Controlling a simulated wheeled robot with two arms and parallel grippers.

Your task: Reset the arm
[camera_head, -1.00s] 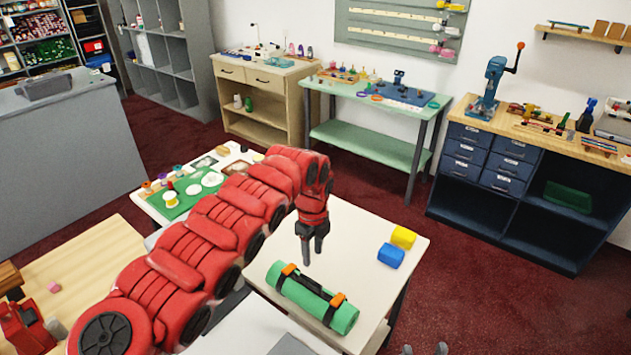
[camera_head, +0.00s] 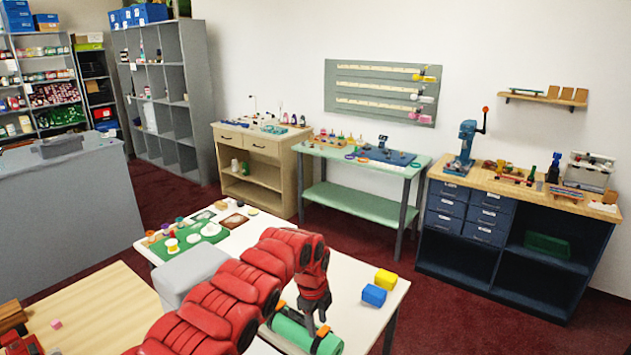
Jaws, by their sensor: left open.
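My red left arm reaches in from the bottom of the head view, and its left gripper (camera_head: 317,322) points down over a white-topped table (camera_head: 346,277). The gripper is open. My right gripper is not in view.
A green mat (camera_head: 190,243) with spools lies at the table's far left. A grey box (camera_head: 190,272) stands beside my arm. A wooden table (camera_head: 90,310) is at lower left.

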